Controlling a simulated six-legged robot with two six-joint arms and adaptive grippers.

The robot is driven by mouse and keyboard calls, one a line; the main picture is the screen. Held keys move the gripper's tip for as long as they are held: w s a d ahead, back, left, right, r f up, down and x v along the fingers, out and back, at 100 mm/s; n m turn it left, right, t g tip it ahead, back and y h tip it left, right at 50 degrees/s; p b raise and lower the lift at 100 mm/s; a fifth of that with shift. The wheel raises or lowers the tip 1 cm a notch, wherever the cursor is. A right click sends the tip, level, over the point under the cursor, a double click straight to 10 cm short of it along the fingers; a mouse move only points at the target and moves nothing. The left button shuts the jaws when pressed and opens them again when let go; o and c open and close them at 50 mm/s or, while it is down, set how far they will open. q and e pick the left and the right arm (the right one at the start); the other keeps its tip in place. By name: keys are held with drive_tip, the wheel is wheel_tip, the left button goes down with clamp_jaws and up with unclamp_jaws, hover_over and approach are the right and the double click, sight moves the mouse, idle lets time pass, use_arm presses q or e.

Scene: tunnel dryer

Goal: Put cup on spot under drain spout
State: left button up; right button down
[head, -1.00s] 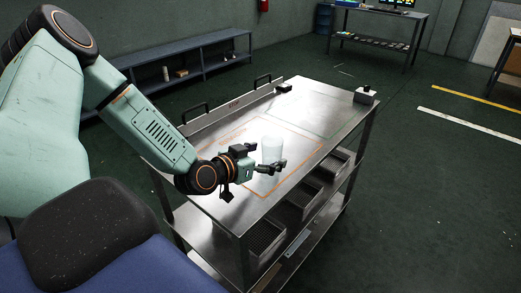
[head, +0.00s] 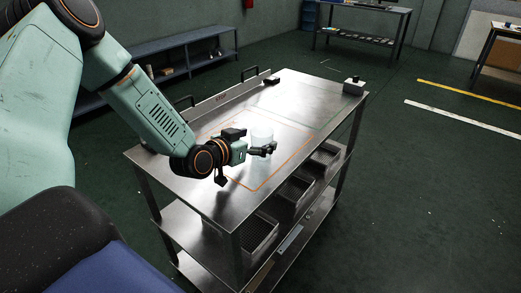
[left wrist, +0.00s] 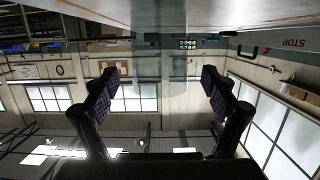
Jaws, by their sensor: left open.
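A translucent pale cup (head: 262,132) stands upright on the metal table (head: 325,97), within an orange-outlined area. My left gripper (head: 254,142) is at the cup, low over the tabletop, with fingers apart. In the left wrist view the open fingers (left wrist: 160,90) show left and right, with a faint see-through cup shape (left wrist: 170,65) between them. I cannot tell whether either finger touches the cup. My right gripper is not in view. I cannot make out a drain spout.
A raised rail with handles (head: 232,93) runs along the table's far left edge. A small grey box with a dark top (head: 353,87) sits at the far right corner. Trays (head: 290,187) stand on the shelf below. A dark blue shelf unit (head: 185,62) is behind.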

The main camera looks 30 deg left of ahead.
use_arm(q)
drive_tip(key=shift+b+x, duration=0.35)
drive_tip(key=shift+x, duration=0.85)
drive_tip(key=shift+w+f, duration=0.15)
drive_tip(key=shift+w, duration=0.05)
drive_tip(key=shift+s, duration=0.1)
drive_tip(key=shift+d, duration=0.1)
drive_tip(key=c, duration=1.4)
